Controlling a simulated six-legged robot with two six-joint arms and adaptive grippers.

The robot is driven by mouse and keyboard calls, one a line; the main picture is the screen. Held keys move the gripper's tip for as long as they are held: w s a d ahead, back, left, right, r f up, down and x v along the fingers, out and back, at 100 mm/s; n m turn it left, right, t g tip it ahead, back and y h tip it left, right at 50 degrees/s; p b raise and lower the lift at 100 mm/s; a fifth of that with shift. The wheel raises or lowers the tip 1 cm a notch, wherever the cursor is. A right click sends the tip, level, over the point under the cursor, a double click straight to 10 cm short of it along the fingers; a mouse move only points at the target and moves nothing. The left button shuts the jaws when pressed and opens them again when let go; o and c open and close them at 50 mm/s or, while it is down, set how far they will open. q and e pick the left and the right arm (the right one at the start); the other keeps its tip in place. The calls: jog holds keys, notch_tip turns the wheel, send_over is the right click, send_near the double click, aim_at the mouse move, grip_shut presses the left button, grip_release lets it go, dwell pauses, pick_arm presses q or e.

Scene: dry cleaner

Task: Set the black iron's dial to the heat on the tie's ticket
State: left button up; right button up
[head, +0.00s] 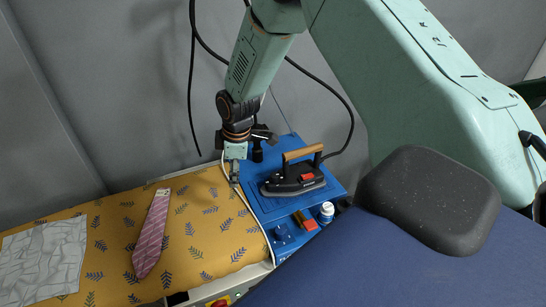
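The black iron (283,187) with a wooden handle (303,152) rests on a blue stand (334,187). A red part (306,177) shows on its side; I cannot make out a dial setting. The pink striped tie (151,236) lies on a yellow leaf-patterned board cover (210,239). A small white ticket (163,192) is at its upper end, its print too small to read. My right gripper (235,174) points down near the stand's left edge, left of the iron and apart from it. Its fingers are too small to judge. My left gripper is out of view.
A pale grey cloth (41,262) lies at the board's left end. A white bottle (326,212) and small blue and red items stand on a lower shelf. A black cable (338,98) runs from the iron past my arm. A grey wall is behind.

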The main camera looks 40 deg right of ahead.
jog(key=w+m+t, duration=0.3)
jog(key=w+m, duration=0.1)
jog(key=m, duration=0.4)
jog(key=m+g+h, duration=0.3)
jog(key=m+h, duration=0.1)
jog(key=m, duration=1.3)
send_near(274, 176)
jog(key=f, duration=0.2)
jog(key=shift+n, duration=0.3)
jog(key=x, duration=0.2)
jog(key=p+x, duration=0.1)
jog(key=x, duration=0.4)
jog(key=shift+w+d+r, duration=0.2)
jog(key=shift+d, duration=0.15)
